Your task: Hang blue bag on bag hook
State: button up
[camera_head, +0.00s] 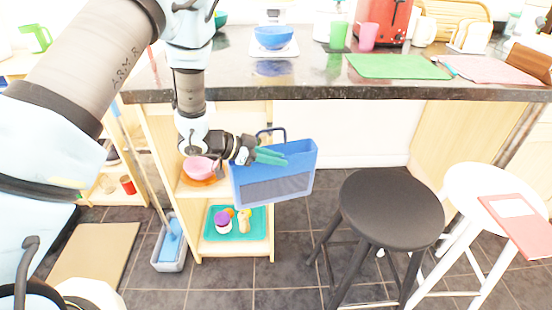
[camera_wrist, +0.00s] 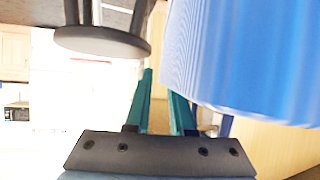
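The blue bag (camera_head: 292,168) hangs slightly tilted beside the right side of the wooden shelf unit, with its dark blue handle loop (camera_head: 271,132) upright above it. My gripper (camera_head: 270,156) is at the bag's upper left, its teal fingers overlapping the bag in the head view. In the wrist view the gripper (camera_wrist: 160,84) has its fingers apart, with nothing visible between them. The bag (camera_wrist: 245,55) fills the upper right there, close to the right finger. I cannot make out the bag hook or what bears the bag.
The granite counter (camera_head: 310,78) runs above the bag. A black stool (camera_head: 390,205) and a white stool (camera_head: 470,185) stand to the right. The shelf unit (camera_head: 262,246) holds a pink bowl (camera_head: 198,166) and a teal tray (camera_head: 254,226). Floor below the bag is clear.

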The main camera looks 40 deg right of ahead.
jog(key=shift+o, duration=1.2)
jog(key=shift+a, duration=0.1)
